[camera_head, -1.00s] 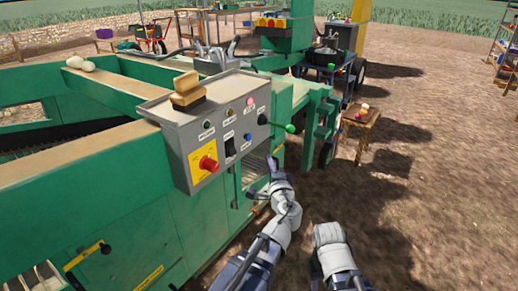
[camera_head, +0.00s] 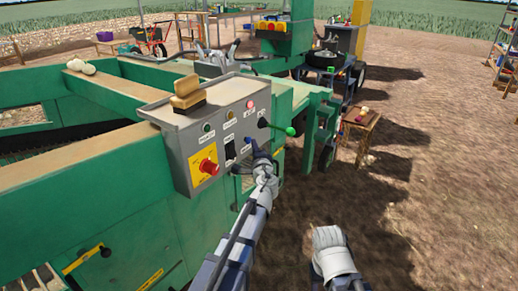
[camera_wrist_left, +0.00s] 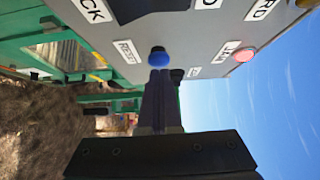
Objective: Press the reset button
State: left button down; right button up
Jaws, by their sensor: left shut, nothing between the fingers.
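The reset button shows in the left wrist view as a blue round button (camera_wrist_left: 158,57), beside a white label reading RESET (camera_wrist_left: 127,51) on the grey control panel (camera_wrist_left: 190,55). My left gripper (camera_wrist_left: 160,76) is shut and empty, its dark fingertips just below the button in that picture; I cannot tell whether they touch it. In the head view the left gripper (camera_head: 250,143) reaches the lower right of the control panel (camera_head: 180,141) and largely covers the blue button. My right arm's white wrist shows at the bottom; its fingers are not visible.
A red stop knob on a yellow plate (camera_head: 208,166), a black switch (camera_head: 230,151) and a lever with a green knob (camera_head: 290,131) are near the left gripper. A pink-red light (camera_wrist_left: 244,54) is on the panel.

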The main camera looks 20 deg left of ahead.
pick_arm(q)
jog(key=shift+a, duration=0.1)
jog(key=shift+w+a, duration=0.4)
jog(key=shift+a, duration=0.45)
jog(key=shift+r, duration=0.1)
pick_arm(e)
jog(key=shift+d, duration=0.15)
pick_arm(q)
jog(key=shift+a, duration=0.15)
jog(key=s+d, duration=0.9)
jog(key=s, duration=0.1)
jog(key=shift+s, duration=0.35)
pick_arm(e)
jog(key=shift+s+d, duration=0.15)
jog(key=shift+d, duration=0.85)
pick_arm(q)
jog(key=shift+d, duration=0.1)
